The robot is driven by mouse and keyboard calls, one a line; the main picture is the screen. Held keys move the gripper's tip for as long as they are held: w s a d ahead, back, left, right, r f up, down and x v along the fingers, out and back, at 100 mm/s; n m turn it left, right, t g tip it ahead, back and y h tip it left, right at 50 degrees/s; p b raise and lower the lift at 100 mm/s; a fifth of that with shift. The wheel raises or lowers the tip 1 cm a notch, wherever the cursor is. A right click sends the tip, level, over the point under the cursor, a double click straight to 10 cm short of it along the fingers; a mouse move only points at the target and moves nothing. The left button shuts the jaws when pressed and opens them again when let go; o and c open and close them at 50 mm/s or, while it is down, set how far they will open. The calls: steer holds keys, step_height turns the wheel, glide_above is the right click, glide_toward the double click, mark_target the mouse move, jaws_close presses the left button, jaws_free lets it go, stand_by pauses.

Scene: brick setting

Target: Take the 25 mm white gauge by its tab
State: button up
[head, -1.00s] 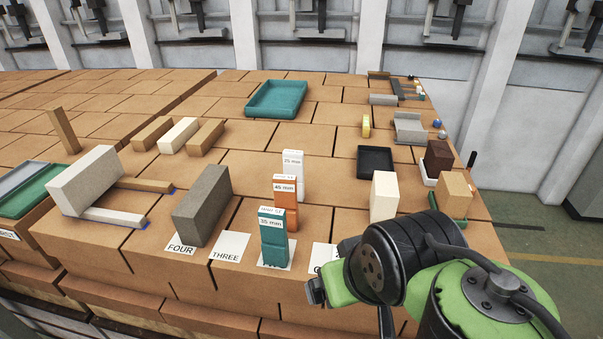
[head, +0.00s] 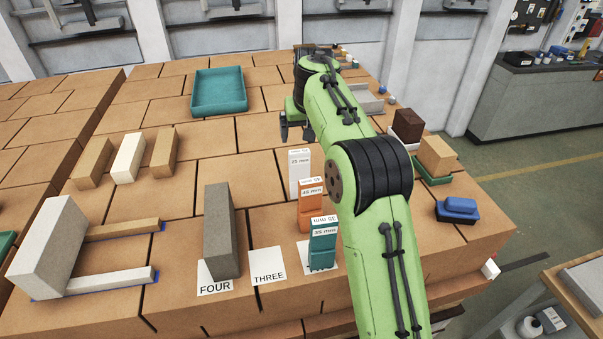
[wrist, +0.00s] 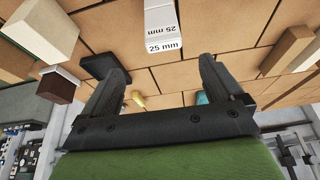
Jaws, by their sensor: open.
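The white 25 mm gauge (head: 299,172) stands upright at the back of a row of gauges, behind the orange 45 mm gauge (head: 311,203) and the teal 35 mm gauge (head: 322,244). My gripper (head: 296,132) is open and empty, beyond the white gauge and above the bricks, apart from it. In the wrist view the white gauge (wrist: 160,18) shows at top centre, its "25 mm" label facing me. It lies ahead of the gap between my open fingers (wrist: 162,70). Its lower part is out of that view.
A black tray (wrist: 97,65) shows beside the left finger in the wrist view. A grey-brown block (head: 222,230) stands left of the gauges. A teal tray (head: 219,92) lies at the back. Brown (head: 407,125) and tan (head: 437,155) blocks stand right of my arm.

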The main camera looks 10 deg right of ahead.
mark_target(299, 160)
steer(key=x, duration=0.8)
steer(key=shift+w+a+f, duration=0.1)
steer(key=shift+f, duration=0.05)
steer(key=x, duration=0.5)
steer(key=shift+a+f+p, duration=0.2)
steer(key=shift+f+p, duration=0.15)
steer(key=shift+f, duration=0.1)
steer(key=shift+r, duration=0.1)
steer(key=c, duration=1.6)
